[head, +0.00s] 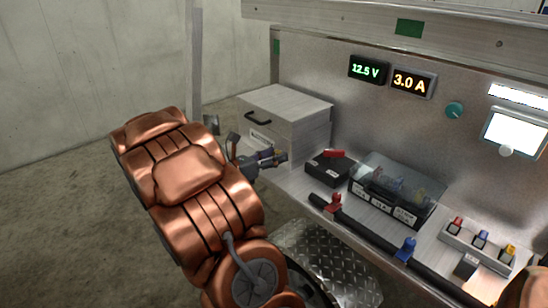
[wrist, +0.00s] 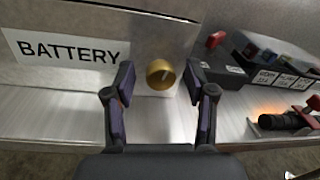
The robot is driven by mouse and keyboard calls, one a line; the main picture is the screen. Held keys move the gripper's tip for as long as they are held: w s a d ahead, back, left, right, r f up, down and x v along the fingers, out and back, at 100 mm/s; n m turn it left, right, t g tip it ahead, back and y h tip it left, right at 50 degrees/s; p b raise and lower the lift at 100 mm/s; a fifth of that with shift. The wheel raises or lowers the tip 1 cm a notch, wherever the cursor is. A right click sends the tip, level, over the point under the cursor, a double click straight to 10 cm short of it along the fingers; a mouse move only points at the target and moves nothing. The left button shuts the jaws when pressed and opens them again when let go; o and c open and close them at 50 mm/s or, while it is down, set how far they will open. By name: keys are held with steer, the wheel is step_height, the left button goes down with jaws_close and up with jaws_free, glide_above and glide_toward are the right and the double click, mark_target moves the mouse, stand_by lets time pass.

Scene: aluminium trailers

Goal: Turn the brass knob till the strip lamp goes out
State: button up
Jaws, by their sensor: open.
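The brass knob (wrist: 160,74) sits on a pale metal panel in the wrist view, to the right of a "BATTERY" label (wrist: 66,49). A pale line marks its face. My gripper (wrist: 158,82) is open, with one dark finger to each side of the knob in the picture and a gap on both sides. I cannot tell how far the fingertips are from the panel. In the head view my gripper (head: 278,159) is beside the grey box (head: 305,125), and the brass knob does not show. The strip lamp (head: 518,96) glows white at the upper right.
A black box with a red lever (head: 328,168) and a clear-lidded fuse case (head: 395,195) stand on the bench right of my gripper. A black rail with red and blue clamps (head: 375,243) runs along the front. A teal knob (head: 454,110) is on the back wall.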

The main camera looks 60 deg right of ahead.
steer(key=shift+c, duration=0.5)
jaws_close()
steer(key=shift+r, duration=0.1)
steer(key=shift+m, duration=2.4)
steer(key=shift+o, duration=0.5)
jaws_free()
